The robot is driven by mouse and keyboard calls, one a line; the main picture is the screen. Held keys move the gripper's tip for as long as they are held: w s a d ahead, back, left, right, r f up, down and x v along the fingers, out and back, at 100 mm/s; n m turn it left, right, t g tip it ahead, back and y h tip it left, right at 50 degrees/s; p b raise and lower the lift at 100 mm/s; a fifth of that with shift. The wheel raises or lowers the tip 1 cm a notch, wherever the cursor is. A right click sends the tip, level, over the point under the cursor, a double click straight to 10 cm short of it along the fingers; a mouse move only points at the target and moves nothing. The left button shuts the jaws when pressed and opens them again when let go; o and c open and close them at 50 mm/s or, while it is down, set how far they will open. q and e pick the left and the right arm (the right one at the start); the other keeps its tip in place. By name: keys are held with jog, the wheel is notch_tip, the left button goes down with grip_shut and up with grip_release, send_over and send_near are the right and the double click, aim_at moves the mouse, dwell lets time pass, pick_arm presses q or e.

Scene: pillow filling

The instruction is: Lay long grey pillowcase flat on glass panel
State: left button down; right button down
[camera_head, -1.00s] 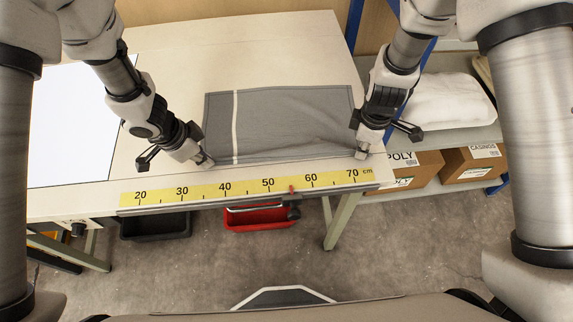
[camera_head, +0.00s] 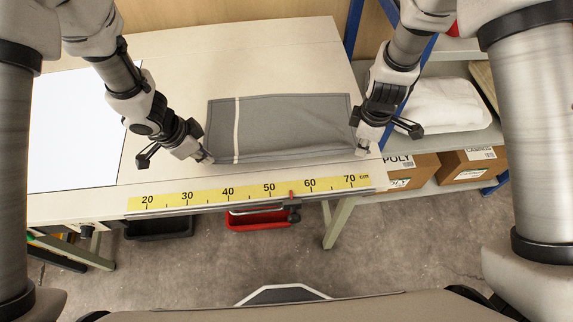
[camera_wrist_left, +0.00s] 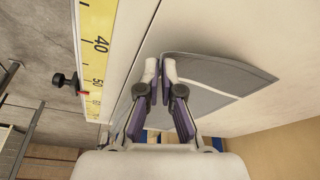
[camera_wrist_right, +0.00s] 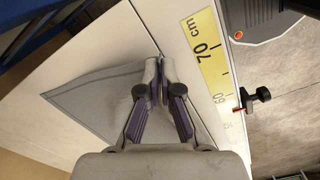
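The long grey pillowcase (camera_head: 290,125) lies on the table with a white stripe near its left end. Its near edge bulges between the two grippers. My left gripper (camera_head: 208,158) is shut on its near left corner. In the left wrist view the pillowcase (camera_wrist_left: 210,75) runs away from the closed fingertips (camera_wrist_left: 165,70). My right gripper (camera_head: 360,148) is shut on the near right corner, and the right wrist view shows its fingertips (camera_wrist_right: 160,75) together at the cloth (camera_wrist_right: 95,95). A plain white panel (camera_head: 75,125) with a dark edge, apparently the glass panel, lies bare at the left.
A yellow ruler strip (camera_head: 250,192) runs along the table's front edge. A red bin (camera_head: 258,218) hangs beneath. A shelf at the right holds white folded material (camera_head: 445,105) and cardboard boxes (camera_head: 467,166). The table (camera_head: 240,50) is clear behind the pillowcase.

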pick_arm(q)
jog(key=shift+w+r, duration=0.1)
jog(key=shift+r, duration=0.05)
pick_arm(e)
jog(key=shift+w+r, duration=0.1)
jog(key=shift+r, duration=0.05)
